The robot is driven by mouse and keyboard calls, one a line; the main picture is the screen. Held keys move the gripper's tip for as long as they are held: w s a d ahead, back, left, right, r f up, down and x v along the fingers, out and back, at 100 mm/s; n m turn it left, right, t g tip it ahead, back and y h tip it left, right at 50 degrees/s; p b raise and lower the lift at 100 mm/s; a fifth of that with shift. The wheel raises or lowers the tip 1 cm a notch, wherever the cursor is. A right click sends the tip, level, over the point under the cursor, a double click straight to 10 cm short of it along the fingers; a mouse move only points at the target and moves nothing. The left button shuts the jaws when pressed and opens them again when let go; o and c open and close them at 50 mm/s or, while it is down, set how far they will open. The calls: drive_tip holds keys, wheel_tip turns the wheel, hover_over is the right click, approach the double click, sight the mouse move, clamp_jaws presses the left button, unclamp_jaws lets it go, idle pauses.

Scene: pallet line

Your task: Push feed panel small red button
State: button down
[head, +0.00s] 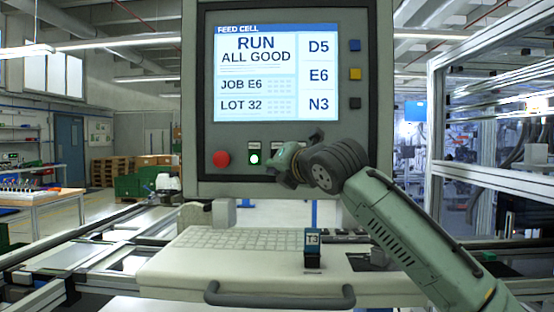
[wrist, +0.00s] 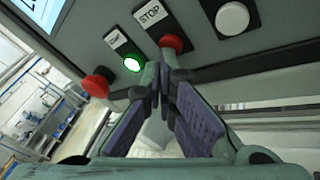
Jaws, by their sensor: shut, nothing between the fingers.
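The feed panel (head: 290,185) stands upright, with a lit screen (head: 262,72) reading RUN, ALL GOOD. In the wrist view the small red button (wrist: 172,43) sits under a STOP label (wrist: 150,13). It is hidden behind my gripper in the head view. To its left are a lit green button (wrist: 132,63) and a larger red knob (wrist: 97,84); to its right is a white button (wrist: 232,18). My gripper (wrist: 162,76) is shut and empty, its tips just below the small red button in the picture. I cannot tell whether they touch it.
Below the panel, a pale keyboard shelf (head: 170,270) with a front handle (head: 280,298) holds a small dark block labelled T3 (head: 312,247). Blue, yellow and dark side buttons (head: 355,74) line the screen's right. A framed glass enclosure (head: 480,180) stands at right.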

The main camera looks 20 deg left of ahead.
drive_tip(key=shift+w+a, duration=0.1)
drive_tip(key=shift+w, duration=0.15)
drive_tip(key=shift+s, duration=0.1)
idle(0.5)
drive_tip(key=shift+s+d, duration=0.25)
drive_tip(key=shift+s, duration=0.5)
drive_tip(key=shift+s, duration=0.1)
drive_tip(key=shift+s+d+b, duration=0.15)
drive_tip(key=shift+s+d, duration=0.1)
drive_tip(key=shift+s, duration=0.5)
drive_tip(key=shift+s+d+b, duration=0.1)
drive_tip(key=shift+s+d, duration=0.1)
drive_tip(key=shift+s, duration=0.6)
drive_tip(key=shift+s+d+b, duration=0.15)
drive_tip(key=shift+s+d, duration=0.1)
drive_tip(key=shift+s, duration=0.5)
drive_tip(key=shift+f, duration=0.1)
